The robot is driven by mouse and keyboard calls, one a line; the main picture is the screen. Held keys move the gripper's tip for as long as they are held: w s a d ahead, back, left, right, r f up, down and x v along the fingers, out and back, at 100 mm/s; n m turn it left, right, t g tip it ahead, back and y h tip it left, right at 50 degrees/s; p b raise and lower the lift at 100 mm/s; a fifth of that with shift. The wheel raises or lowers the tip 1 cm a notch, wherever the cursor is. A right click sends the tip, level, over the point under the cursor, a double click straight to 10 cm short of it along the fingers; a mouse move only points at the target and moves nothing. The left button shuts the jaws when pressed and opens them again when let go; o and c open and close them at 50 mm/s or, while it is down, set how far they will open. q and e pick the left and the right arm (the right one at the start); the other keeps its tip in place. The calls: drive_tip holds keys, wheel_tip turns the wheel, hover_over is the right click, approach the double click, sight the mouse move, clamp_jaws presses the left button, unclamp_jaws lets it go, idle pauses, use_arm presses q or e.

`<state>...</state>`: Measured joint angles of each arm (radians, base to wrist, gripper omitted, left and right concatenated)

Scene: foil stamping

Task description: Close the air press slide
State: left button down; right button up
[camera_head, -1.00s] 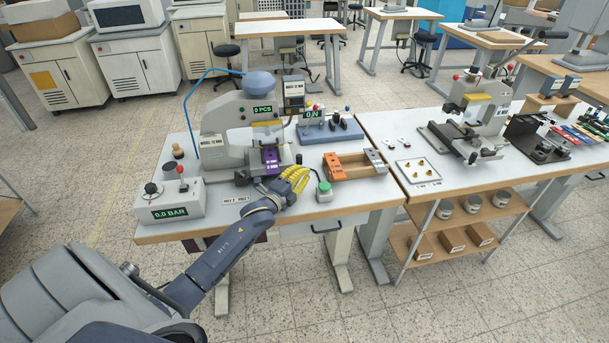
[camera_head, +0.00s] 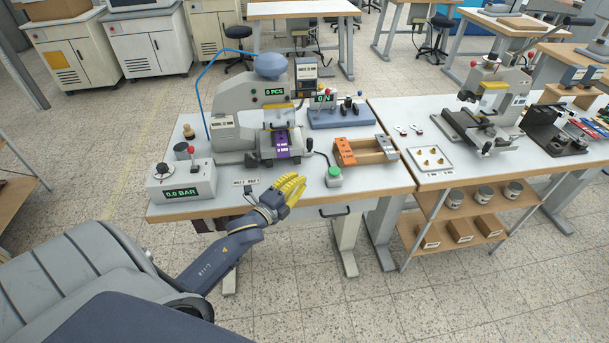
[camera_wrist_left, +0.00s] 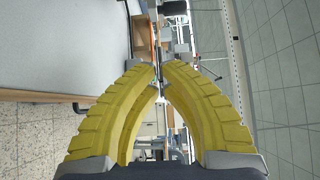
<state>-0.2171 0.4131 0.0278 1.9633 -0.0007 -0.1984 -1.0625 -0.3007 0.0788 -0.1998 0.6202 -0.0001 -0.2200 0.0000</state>
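The air press (camera_head: 236,110) is a grey machine with a blue dome at the left of the table. Its slide carries a purple block (camera_head: 283,143) and sits low at the front of the press, below the head. Dark knobs (camera_head: 253,160) flank it. The slide's exact depth is hard to tell. My left gripper (camera_head: 300,183), with yellow ribbed fingers, is in front of the slide near the table's front edge, apart from the press. In the left wrist view its fingertips (camera_wrist_left: 160,72) nearly meet with nothing between them. My right gripper is not in view.
A control box reading 0.0 BAR (camera_head: 181,181) stands left of the press. A blue base with knobs (camera_head: 341,116) stands behind. The floor in front is clear.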

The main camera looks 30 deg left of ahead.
sight(310, 143)
use_arm(q)
drive_tip(key=c, duration=1.8)
unclamp_jaws()
drive_tip(key=shift+s+r, duration=0.1)
drive_tip(key=shift+s, duration=0.3)
drive_tip(key=o, duration=0.5)
drive_tip(key=shift+t, duration=0.3)
drive_tip(key=d, duration=0.1)
drive_tip(key=w+d+r, duration=0.1)
drive_tip(key=d, duration=0.2)
drive_tip(key=shift+w+d+r, duration=0.15)
drive_tip(key=shift+w+d, duration=0.05)
drive_tip(key=shift+w, duration=0.05)
drive_tip(key=w+d+m+y, duration=0.2)
drive_tip(key=d+m+y, duration=0.1)
drive_tip(key=d+m, duration=0.15)
drive_tip(key=s+a+r+m+g+y, duration=0.3)
drive_tip(key=a+m+g+y, duration=0.15)
drive_tip(key=m+y, duration=0.3)
drive_tip(key=shift+n+t, duration=0.45)
drive_tip(key=shift+n, duration=0.15)
drive_tip(key=x, duration=1.7)
drive_tip(key=shift+w+r, duration=0.1)
drive_tip(key=shift+r, duration=0.05)
drive_tip(key=shift+o, duration=0.5)
drive_tip(key=shift+a, duration=0.1)
clamp_jaws()
